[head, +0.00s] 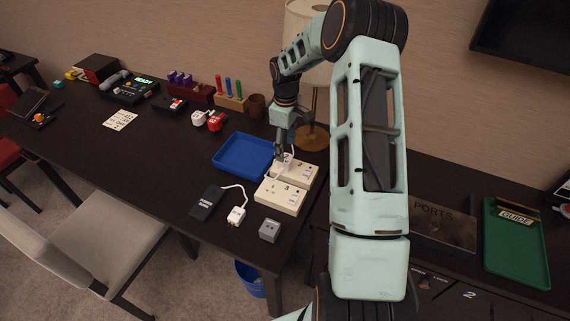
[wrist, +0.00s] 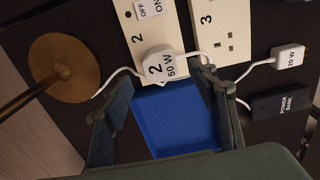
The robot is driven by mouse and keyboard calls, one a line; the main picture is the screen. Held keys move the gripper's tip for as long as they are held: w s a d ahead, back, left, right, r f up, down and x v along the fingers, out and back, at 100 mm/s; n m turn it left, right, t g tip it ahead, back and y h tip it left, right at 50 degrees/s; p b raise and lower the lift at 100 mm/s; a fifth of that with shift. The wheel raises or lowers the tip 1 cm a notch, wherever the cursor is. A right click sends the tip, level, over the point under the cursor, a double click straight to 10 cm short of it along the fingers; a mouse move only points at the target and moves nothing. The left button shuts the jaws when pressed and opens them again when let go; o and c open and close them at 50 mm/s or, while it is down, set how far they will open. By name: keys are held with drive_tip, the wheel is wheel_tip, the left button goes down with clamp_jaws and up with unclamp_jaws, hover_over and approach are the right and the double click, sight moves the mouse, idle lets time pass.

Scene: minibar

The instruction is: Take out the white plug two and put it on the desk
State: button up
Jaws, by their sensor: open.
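The white plug two (wrist: 163,66), marked "2" and "50 W", sits at the lower end of the cream socket panel marked 2 (wrist: 137,37) in the wrist view. A white cable shows beside it. My gripper (wrist: 166,80) is open, with one finger on each side of the plug. In the head view, my gripper (head: 284,152) points down at the rear socket panel (head: 303,172) and partly hides the plug. The dark desk (head: 160,165) lies around the panels.
A blue tray (head: 242,153) lies left of the panels. A lamp base (head: 312,137) stands behind. The desk's left-middle is clear.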

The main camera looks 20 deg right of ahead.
sight(286, 158)
wheel_tip(286, 158, down, 6)
drive_tip(key=b, duration=0.3)
drive_tip(key=shift+f, duration=0.2)
drive_tip(key=shift+b, duration=0.3)
drive_tip(key=shift+c, duration=0.7)
clamp_jaws()
drive_tip(key=shift+r, duration=0.1)
drive_tip(key=shift+r+p, duration=1.7)
drive_tip(key=shift+r, duration=1.3)
